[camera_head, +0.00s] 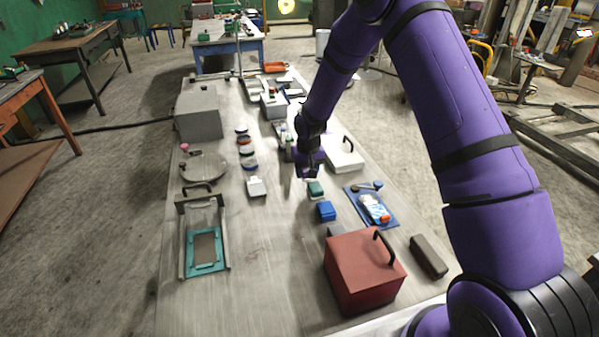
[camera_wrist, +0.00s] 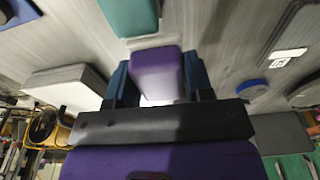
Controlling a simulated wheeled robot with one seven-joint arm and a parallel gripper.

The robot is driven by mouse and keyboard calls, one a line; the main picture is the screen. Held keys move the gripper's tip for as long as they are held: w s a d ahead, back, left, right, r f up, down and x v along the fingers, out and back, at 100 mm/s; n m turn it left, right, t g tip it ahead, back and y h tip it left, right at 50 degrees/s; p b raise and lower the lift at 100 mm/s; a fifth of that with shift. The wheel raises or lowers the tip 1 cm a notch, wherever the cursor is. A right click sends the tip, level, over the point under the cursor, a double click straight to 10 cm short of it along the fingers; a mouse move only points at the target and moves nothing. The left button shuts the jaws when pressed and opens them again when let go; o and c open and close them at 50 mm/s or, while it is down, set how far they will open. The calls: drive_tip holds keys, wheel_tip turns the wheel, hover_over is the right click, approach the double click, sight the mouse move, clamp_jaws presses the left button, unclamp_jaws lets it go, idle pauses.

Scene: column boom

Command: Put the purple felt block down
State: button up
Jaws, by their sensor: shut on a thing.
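The purple felt block (camera_wrist: 157,72) shows in the wrist view between the two dark blue fingers of my gripper (camera_wrist: 158,85). The fingers are shut on its sides. In the head view my gripper (camera_head: 308,170) is low over the middle of the long grey table (camera_head: 270,250), just behind a green block (camera_head: 316,188). The purple block is hard to tell from the gripper there. Whether it touches the table is not clear. The green block also shows in the wrist view (camera_wrist: 130,16), close to the purple block and apart from it.
A blue block (camera_head: 326,211) and a blue tray (camera_head: 384,218) with small items lie nearer. A red box (camera_head: 362,272) with a handle stands at the front right. A white case (camera_head: 343,155) is right of my gripper. A white block (camera_head: 256,187) lies left. Bare table lies front left of centre.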

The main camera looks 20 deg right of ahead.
drive_tip(key=w, duration=0.3)
drive_tip(key=w+a, duration=0.1)
drive_tip(key=shift+w+f, duration=0.25)
drive_tip(key=shift+w, duration=0.05)
drive_tip(key=shift+f, duration=1.7)
drive_tip(key=shift+f, duration=0.25)
